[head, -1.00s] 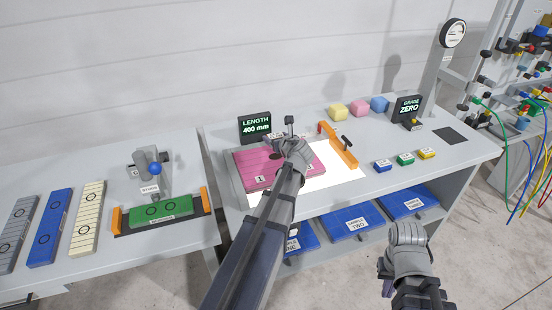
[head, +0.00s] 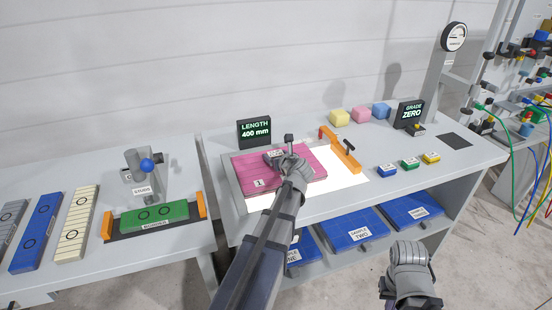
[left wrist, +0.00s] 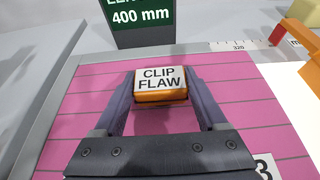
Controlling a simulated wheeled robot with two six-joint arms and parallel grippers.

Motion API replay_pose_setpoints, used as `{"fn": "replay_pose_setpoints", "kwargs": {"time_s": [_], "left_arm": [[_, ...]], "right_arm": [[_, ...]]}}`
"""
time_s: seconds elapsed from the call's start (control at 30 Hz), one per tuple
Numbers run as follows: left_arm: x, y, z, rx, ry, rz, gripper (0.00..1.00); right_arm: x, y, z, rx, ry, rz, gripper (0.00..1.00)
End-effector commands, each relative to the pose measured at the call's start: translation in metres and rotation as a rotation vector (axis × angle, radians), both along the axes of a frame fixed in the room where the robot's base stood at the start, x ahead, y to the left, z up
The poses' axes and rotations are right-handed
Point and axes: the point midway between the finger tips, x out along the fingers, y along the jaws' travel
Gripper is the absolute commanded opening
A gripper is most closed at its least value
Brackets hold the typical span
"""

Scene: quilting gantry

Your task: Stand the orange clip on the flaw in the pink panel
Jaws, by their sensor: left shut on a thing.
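The orange clip (left wrist: 160,98), with a white top label reading "CLIP FLAW", is held between the two fingers of my left gripper (left wrist: 162,88). The left gripper (head: 276,158) also shows in the head view, over the middle of the pink panel (head: 305,180). The pink panel (left wrist: 75,110) fills the space around and below the clip in the left wrist view. I cannot tell whether the clip touches the panel. The flaw is not visible now, hidden by the gripper or clip. My right gripper (head: 408,262) hangs low at right, its jaws unclear.
An orange clamp bar (head: 340,150) stands at the panel's right. The "LENGTH 400 mm" display (head: 254,131) stands behind. Blue, green and yellow buttons (head: 409,163) lie farther right. Several foam blocks (head: 358,114) stand at the back. A left bench holds a green strip (head: 153,215).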

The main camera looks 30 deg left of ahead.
Motion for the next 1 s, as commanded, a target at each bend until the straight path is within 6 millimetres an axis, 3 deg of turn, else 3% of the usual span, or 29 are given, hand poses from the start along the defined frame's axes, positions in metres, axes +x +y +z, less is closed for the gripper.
{"fn": "replay_pose_setpoints", "kwargs": {"time_s": [0.17,0.2,0.4,0.73,1.0], "left_arm": [[0.000,0.000,-0.005,0.000,0.000,0.000,0.20],[0.000,0.000,-0.003,0.000,0.000,0.000,0.79],[0.000,0.000,-0.003,0.000,0.000,0.000,1.00],[0.000,-0.001,0.004,0.000,0.000,0.000,1.00],[-0.034,-0.038,0.025,0.000,0.000,-0.004,1.00]], "right_arm": [[0.000,0.000,-0.005,0.000,0.000,0.000,0.00],[0.000,0.000,-0.003,0.000,0.000,0.000,0.00],[0.000,0.000,-0.003,0.000,0.000,0.000,0.00],[0.000,0.000,0.004,0.000,0.000,0.000,0.00],[0.000,0.000,0.025,0.000,0.000,0.000,0.00]]}}
